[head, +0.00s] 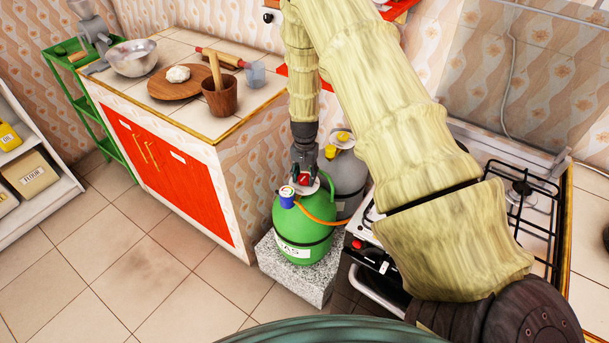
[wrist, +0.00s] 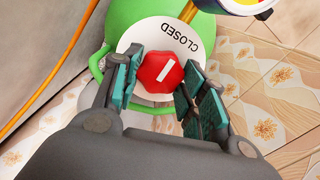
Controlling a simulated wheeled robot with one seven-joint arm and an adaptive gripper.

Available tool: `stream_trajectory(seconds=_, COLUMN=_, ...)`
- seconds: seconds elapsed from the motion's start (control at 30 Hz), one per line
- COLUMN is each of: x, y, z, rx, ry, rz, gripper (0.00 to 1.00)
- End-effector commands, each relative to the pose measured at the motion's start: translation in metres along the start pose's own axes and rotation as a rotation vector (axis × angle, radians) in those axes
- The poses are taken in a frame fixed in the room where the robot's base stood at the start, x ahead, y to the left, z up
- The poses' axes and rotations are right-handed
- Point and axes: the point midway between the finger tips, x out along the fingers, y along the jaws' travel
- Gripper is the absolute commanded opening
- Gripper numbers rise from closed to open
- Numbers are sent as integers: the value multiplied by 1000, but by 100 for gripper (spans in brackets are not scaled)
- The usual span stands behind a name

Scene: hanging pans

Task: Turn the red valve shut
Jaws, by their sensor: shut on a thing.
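The red valve (wrist: 161,72) is a rounded red knob with a white bar on its top. It sits on a white disc (wrist: 158,33) marked CLOSED, on top of the green gas cylinder (head: 301,228). My gripper (wrist: 158,85) is shut on the red valve, with one teal-padded finger on each side. The white bar is tilted and points to the upper right in the wrist view, toward the side of the CLOSED lettering. In the head view my gripper (head: 305,172) reaches down onto the cylinder's top and hides part of the valve.
A blue and white regulator (head: 287,197) with an orange hose (head: 318,217) sits beside the valve. A grey cylinder (head: 345,178) stands behind. The stove (head: 520,215) is on the right, the tiled counter (head: 190,118) on the left. The cylinder stands on a stone block (head: 292,278).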

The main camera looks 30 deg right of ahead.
Motion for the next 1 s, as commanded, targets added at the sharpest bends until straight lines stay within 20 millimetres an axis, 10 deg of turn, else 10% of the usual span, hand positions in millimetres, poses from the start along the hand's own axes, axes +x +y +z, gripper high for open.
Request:
stream_trajectory(seconds=0.53, x=-2, y=-1, z=-3, rx=25, ry=6, rz=-3, gripper=18)
stream_trajectory(seconds=0.57, x=-2, y=-1, z=-3, rx=25, ry=6, rz=-3, gripper=46)
stream_trajectory(seconds=0.67, x=-2, y=-1, z=-3, rx=24, ry=5, rz=-2, gripper=64)
stream_trajectory(seconds=1.0, x=-2, y=0, z=-1, rx=24, ry=2, rz=-1, gripper=64)
